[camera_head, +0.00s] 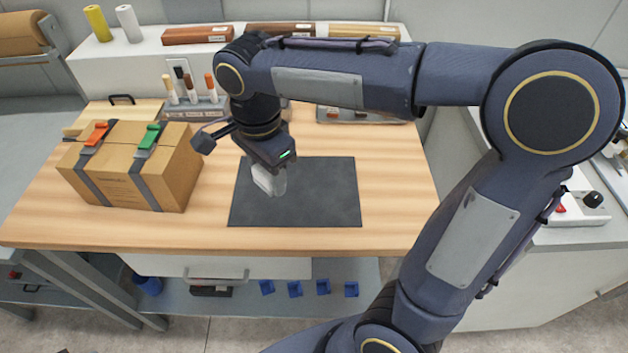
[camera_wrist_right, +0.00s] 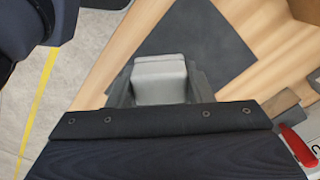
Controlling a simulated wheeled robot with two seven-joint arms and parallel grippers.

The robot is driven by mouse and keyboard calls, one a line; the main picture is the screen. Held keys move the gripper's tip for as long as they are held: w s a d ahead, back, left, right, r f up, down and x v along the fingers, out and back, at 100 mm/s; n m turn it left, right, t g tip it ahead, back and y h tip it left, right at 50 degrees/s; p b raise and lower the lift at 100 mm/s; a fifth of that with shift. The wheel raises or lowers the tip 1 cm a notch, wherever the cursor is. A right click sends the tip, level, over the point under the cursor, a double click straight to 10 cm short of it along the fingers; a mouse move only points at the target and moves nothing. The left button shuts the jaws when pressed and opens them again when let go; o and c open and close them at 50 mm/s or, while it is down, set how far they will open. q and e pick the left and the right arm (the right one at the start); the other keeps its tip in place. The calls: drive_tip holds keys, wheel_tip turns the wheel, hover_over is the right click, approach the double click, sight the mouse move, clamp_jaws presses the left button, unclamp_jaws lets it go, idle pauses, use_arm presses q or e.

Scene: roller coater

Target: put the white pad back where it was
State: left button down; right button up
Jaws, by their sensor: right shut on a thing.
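My right gripper (camera_head: 270,183) is over the left part of the dark grey mat (camera_head: 325,195) on the wooden table. It is shut on a pale grey-white block-like thing, the white pad (camera_head: 265,181). In the right wrist view the white pad (camera_wrist_right: 160,79) sits between the two fingers, with the mat (camera_wrist_right: 200,45) beyond it. I cannot tell whether the pad touches the mat or hangs just above it. My left gripper is not in view.
A cardboard box (camera_head: 135,170) with orange and green clips stands at the left. Behind the arm is a holder (camera_head: 196,108) with several handled tools. A white shelf (camera_head: 150,65) at the back carries rolls and wooden blocks. The mat's right part is clear.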

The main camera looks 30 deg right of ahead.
drive_tip(key=w+d+f, duration=0.1)
drive_tip(key=d+f, duration=0.1)
drive_tip(key=d, duration=0.3)
hover_over(306, 191)
drive_tip(key=f, duration=0.5)
drive_tip(key=shift+s+a+f, duration=0.1)
drive_tip(key=shift+a, duration=0.15)
drive_tip(key=f, duration=0.3)
drive_tip(key=shift+d+f, duration=0.15)
drive_tip(key=shift+d, duration=0.2)
drive_tip(key=shift+f, duration=0.3)
drive_tip(key=shift+f, duration=0.15)
drive_tip(key=o, duration=1.1)
drive_tip(key=shift+c, duration=0.2)
